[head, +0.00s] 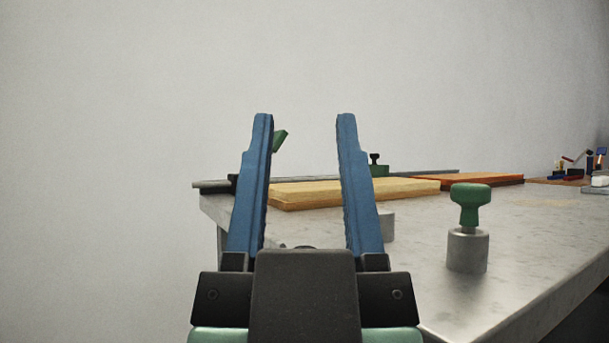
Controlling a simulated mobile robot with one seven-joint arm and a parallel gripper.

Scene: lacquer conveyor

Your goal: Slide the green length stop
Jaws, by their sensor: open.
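My gripper (305,116) is open, with its two blue fingers pointing up and nothing visible between the tips. Beyond the right finger, a small green block (380,171) with a dark knob stands by a long thin rail at the table's back; the finger partly covers it. A slanted green piece (280,139) shows just behind the left finger, its lower part hidden. Nearer, a green knob (470,203) stands upright on a metal cylinder at the right. I cannot tell for certain which green part is the length stop. My gripper appears apart from all of them.
The grey table (540,225) has a yellow wooden board (310,190) behind my fingers and a reddish-orange board (470,181) farther right. Small coloured items (575,165) stand at the far right. A second metal cylinder (387,226) is partly hidden by my right finger. The right tabletop is mostly clear.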

